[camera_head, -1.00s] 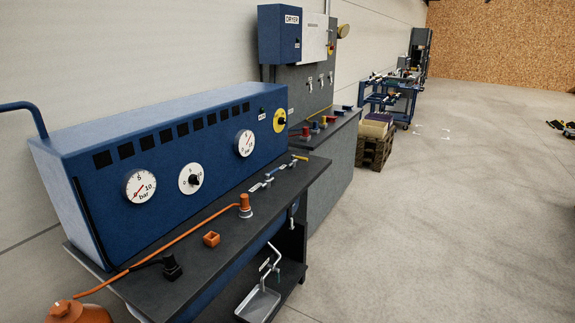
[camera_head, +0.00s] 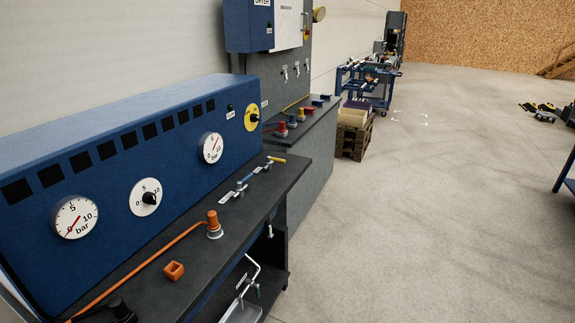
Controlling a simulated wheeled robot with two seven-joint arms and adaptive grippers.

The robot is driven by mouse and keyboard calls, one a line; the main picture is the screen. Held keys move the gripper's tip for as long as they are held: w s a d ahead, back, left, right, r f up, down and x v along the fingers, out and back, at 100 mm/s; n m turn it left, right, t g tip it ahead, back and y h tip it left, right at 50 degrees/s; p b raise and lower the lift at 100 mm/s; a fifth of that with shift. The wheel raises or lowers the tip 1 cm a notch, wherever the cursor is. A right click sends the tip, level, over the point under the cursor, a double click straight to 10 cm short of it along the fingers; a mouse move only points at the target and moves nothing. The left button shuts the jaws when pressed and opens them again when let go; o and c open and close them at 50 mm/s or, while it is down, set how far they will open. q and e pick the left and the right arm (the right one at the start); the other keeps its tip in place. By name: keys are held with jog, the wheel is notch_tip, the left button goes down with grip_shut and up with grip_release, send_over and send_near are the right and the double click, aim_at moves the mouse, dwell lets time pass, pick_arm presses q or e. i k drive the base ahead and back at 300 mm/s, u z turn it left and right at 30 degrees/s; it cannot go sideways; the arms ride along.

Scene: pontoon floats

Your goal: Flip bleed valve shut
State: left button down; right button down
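Two small lever valves sit on the dark bench top (camera_head: 195,245) in front of the blue gauge panel (camera_head: 105,145). One has a blue lever (camera_head: 244,181) and the other, farther along, has a yellow lever (camera_head: 277,159). White labels lie beside them, too small to read, so I cannot tell which is the bleed valve or whether either is open. An orange hose runs along the bench to an orange fitting (camera_head: 213,223). Neither of my grippers is in view.
An orange square block (camera_head: 174,271) lies on the bench. Below is a shelf with a pale tray (camera_head: 243,311) and bent pipe. A second grey bench (camera_head: 308,150) and a pallet (camera_head: 353,141) stand beyond.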

aim_at(239, 184)
jog(key=u, duration=0.05)
jog(key=i, duration=1.15)
jog(key=u, duration=0.6)
